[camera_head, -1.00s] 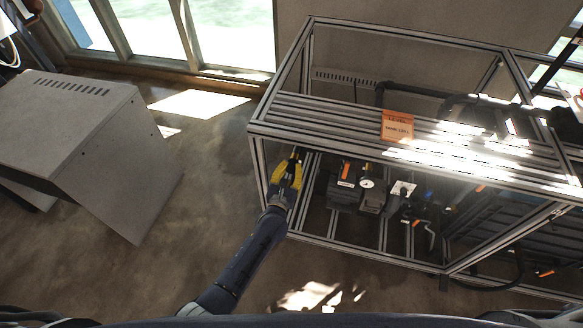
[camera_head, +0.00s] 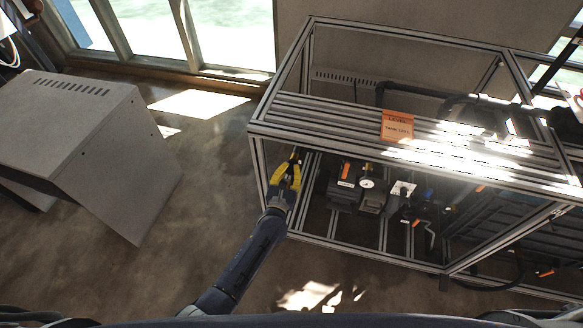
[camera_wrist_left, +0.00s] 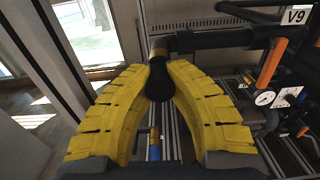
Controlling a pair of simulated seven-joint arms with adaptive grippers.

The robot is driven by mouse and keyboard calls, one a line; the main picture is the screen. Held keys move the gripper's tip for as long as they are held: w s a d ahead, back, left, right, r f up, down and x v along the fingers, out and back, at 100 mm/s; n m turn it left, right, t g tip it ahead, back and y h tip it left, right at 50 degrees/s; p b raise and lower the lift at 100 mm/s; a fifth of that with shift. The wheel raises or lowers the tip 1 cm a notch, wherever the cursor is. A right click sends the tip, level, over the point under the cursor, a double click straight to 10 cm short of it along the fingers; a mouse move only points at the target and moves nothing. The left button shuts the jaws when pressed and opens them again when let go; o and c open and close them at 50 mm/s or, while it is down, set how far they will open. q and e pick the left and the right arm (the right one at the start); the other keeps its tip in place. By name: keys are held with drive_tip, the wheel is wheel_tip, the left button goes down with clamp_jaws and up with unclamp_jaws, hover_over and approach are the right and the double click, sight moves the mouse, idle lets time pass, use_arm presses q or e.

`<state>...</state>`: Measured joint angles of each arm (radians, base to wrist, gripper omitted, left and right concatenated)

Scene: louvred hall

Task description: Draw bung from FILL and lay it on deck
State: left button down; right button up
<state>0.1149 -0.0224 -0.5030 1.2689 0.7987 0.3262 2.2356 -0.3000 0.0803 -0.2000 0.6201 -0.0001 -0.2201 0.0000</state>
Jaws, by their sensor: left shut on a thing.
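My left gripper (camera_head: 286,172) reaches into the left end of the metal frame. In the left wrist view its yellow fingers (camera_wrist_left: 158,72) are shut around a dark, rounded, bung-like piece (camera_wrist_left: 158,86). The piece sits just below the end of a black horizontal pipe (camera_wrist_left: 210,39). I cannot tell whether it is still seated in an opening there. No FILL label is readable. My right gripper is in neither view.
The deck of slats (camera_head: 330,108) tops the frame and carries an orange sign (camera_head: 397,125). A gauge (camera_head: 367,183) and valves with orange handles stand right of the gripper. A grey vented cabinet (camera_head: 80,130) stands left, with open floor between.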

sight(290, 173)
use_arm(q)
drive_tip(key=shift+v, duration=3.2)
